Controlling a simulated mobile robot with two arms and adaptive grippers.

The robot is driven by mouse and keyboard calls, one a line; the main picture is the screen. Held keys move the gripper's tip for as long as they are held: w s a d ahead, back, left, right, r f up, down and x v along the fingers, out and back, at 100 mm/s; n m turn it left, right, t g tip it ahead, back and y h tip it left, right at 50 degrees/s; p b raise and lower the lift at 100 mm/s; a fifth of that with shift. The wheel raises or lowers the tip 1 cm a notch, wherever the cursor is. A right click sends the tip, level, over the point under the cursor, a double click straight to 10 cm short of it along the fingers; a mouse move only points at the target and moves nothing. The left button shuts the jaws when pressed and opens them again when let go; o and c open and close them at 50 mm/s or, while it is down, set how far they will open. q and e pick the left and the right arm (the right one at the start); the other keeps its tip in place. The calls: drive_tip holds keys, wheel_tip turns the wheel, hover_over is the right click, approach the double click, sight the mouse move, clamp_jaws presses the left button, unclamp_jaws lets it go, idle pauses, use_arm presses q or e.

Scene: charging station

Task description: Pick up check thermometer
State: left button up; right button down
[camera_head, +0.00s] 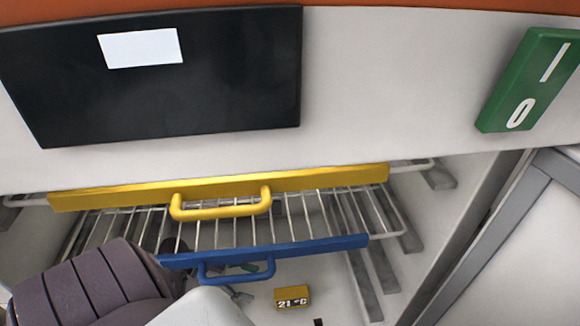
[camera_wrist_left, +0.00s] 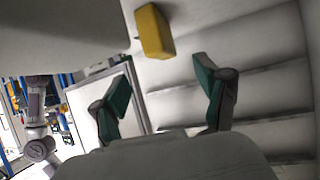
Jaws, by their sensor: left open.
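The check thermometer (camera_head: 293,298) is a small yellow box with "21°C" on its dark front face. In the head view it sits on the pale floor of the compartment, below the wire racks. In the left wrist view a plain yellow side of the thermometer (camera_wrist_left: 154,31) shows beyond the fingertips, near the top. My left gripper (camera_wrist_left: 163,72) is open, its green-padded fingers apart with nothing between them. In the head view my left gripper (camera_head: 245,279) shows just left of the thermometer, partly hidden by the blue handle and my arm. My right gripper is not in view.
A wire rack with a yellow front bar (camera_head: 310,182) and a lower one with a blue front bar (camera_head: 320,245) hang over the compartment. Grey rails line its right wall. A dark screen (camera_head: 230,90) and a green switch (camera_head: 525,80) are on the panel above.

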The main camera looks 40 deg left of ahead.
sight(279, 291)
use_arm(q)
drive_tip(key=p+x, duration=0.1)
drive_tip(key=x, duration=0.5)
drive_tip(key=shift+d+r, duration=0.1)
drive_tip(key=shift+r, duration=0.05)
drive_tip(key=shift+w+d+p, duration=0.3)
drive_tip(key=shift+w, duration=0.05)
drive_tip(key=p+x, duration=0.1)
drive_tip(key=x, duration=0.3)
drive_tip(key=shift+a, duration=0.1)
drive_tip(key=shift+w+f, duration=0.2)
drive_tip(key=shift+f, duration=0.1)
drive_tip(key=shift+d+f, duration=0.15)
drive_tip(key=shift+d, duration=0.1)
drive_tip(key=c, duration=1.3)
clamp_jaws()
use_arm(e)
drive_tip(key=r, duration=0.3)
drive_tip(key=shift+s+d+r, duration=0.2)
